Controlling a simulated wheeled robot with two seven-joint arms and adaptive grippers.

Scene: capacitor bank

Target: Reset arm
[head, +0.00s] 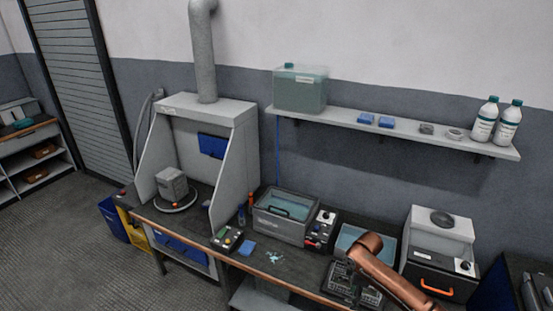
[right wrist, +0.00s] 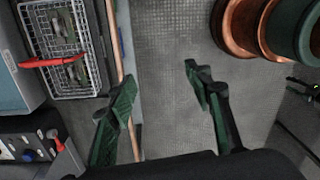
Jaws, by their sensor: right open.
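My right gripper (right wrist: 160,76) shows in the right wrist view with its two dark green fingers spread apart. It is open, with nothing between the fingers, and grey floor lies behind it. A wire basket (right wrist: 85,76) with a red handle is to the left of the fingers in that view, near the wooden bench edge (right wrist: 124,45). In the head view a copper link of my arm (head: 385,273) reaches in at the lower right over the bench; no gripper shows there. My left gripper is in neither view.
A wall shelf (head: 400,131) carries bottles (head: 484,121) and a tank (head: 300,92).

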